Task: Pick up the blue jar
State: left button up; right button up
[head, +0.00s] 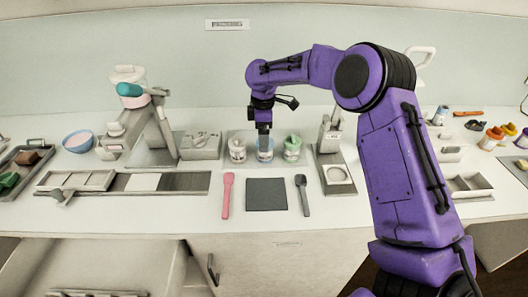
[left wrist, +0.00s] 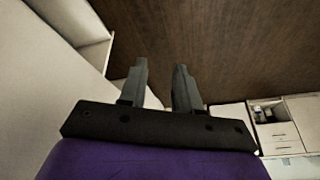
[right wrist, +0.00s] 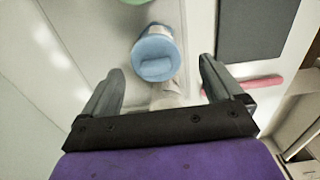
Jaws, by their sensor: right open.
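The blue jar (head: 265,156) stands in the middle of a row of three jars on the back of the worktop, partly hidden by my right gripper (head: 264,133) above it. In the right wrist view the jar's blue lid with its raised grip (right wrist: 156,52) lies just ahead of the fingertips. My right gripper (right wrist: 160,65) is open there, with nothing between its fingers. My left gripper (left wrist: 160,64) shows only in the left wrist view, its fingers apart and empty above a brown floor.
A white-lidded jar (head: 237,149) and a green-lidded jar (head: 292,147) flank the blue one closely. A dark square mat (head: 266,194) lies in front, between a pink spatula (head: 227,195) and a dark spatula (head: 302,195). A scale-like stand (head: 337,174) is at the right.

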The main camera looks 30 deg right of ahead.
jog(key=f, duration=0.2)
jog(key=f+p, duration=0.1)
jog(key=f, duration=0.1)
jog(key=shift+d, duration=0.35)
jog(key=shift+f, duration=0.2)
jog(key=c, duration=0.8)
jog(key=shift+r, duration=0.2)
jog(key=shift+r+b, duration=0.25)
jog(key=shift+b, duration=0.05)
jog(key=r, duration=0.1)
jog(key=r+b, duration=0.1)
jog(key=r, duration=0.1)
jog(key=shift+s+a+r, duration=0.25)
jog(key=shift+s+a, duration=0.05)
jog(key=shift+s, duration=0.05)
jog(key=s+a+r+b, duration=0.1)
jog(key=s+a+r, duration=0.1)
jog(key=s+r, duration=0.1)
jog(key=s+a+r+b, duration=0.1)
jog(key=s+a+r, duration=0.1)
jog(key=s+r, duration=0.1)
jog(key=s+a+r+b, duration=0.1)
jog(key=s+a+r, duration=0.1)
jog(key=s, duration=0.3)
jog(key=shift+s+a+r, duration=0.1)
jog(key=shift+a+r, duration=0.3)
